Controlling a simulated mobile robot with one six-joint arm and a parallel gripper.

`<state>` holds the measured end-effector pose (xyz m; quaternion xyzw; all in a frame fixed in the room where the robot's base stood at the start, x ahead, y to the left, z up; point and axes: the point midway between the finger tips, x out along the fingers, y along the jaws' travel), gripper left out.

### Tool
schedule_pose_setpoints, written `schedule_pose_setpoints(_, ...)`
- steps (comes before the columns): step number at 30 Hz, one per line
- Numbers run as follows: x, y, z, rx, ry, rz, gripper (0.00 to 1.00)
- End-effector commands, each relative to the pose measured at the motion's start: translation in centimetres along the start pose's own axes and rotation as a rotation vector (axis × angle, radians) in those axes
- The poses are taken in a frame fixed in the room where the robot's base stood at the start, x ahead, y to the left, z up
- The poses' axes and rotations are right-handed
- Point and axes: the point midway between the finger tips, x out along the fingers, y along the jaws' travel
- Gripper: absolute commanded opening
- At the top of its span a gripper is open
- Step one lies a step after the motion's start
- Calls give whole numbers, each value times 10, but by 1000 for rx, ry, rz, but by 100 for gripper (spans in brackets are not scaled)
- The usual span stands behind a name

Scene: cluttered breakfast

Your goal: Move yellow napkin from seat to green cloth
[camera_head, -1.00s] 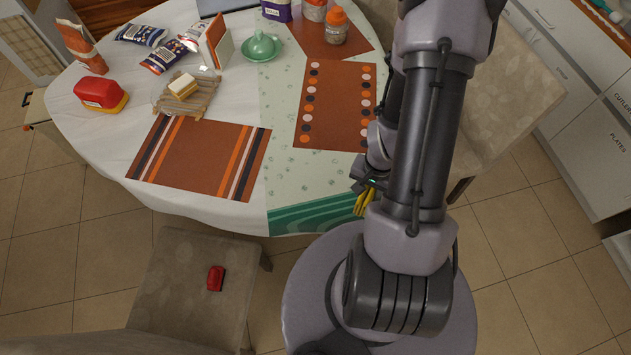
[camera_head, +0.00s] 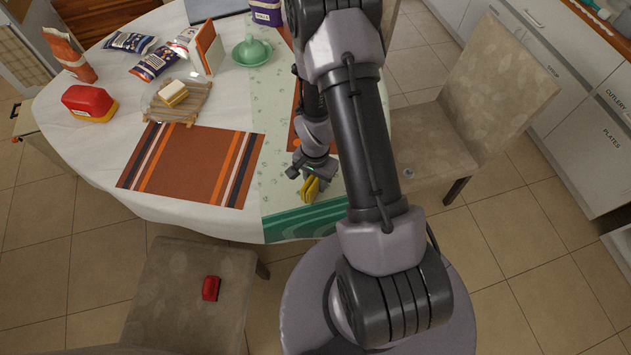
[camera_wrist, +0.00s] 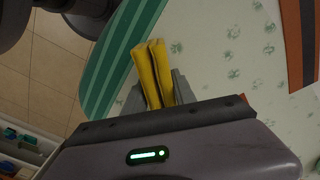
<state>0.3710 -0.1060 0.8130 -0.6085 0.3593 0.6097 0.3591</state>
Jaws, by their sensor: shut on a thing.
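The yellow napkin (camera_head: 310,189) is folded and held by my gripper (camera_head: 304,177), which is shut on it. In the wrist view the napkin (camera_wrist: 151,75) stands up between the fingers of my gripper (camera_wrist: 152,92). The green cloth (camera_head: 275,130) is a pale green runner with small prints and a dark green striped end (camera_head: 300,222). The napkin is over the cloth near this striped end. I cannot tell whether it touches the cloth. The right seat (camera_head: 425,150) has no napkin on its visible part; my arm hides some of the table's right side.
An orange striped placemat (camera_head: 190,165) lies left of the cloth. A red object (camera_head: 211,288) lies on the near seat (camera_head: 170,310).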

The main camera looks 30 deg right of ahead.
Motion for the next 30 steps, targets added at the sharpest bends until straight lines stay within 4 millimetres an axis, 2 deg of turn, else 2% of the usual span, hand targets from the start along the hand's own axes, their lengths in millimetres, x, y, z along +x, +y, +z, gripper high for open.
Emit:
schedule_pose_setpoints(8,3,0,0,0,1,0,0)
schedule_pose_setpoints(9,2,0,0,0,0,0,38)
schedule_pose_setpoints(12,2,0,0,0,1,-1,54)
schedule_pose_setpoints(20,1,0,0,0,1,-1,54)
schedule_pose_setpoints(23,-8,0,-1,0,2,-1,54)
schedule_pose_setpoints(30,-77,-1,-1,0,4,-4,54)
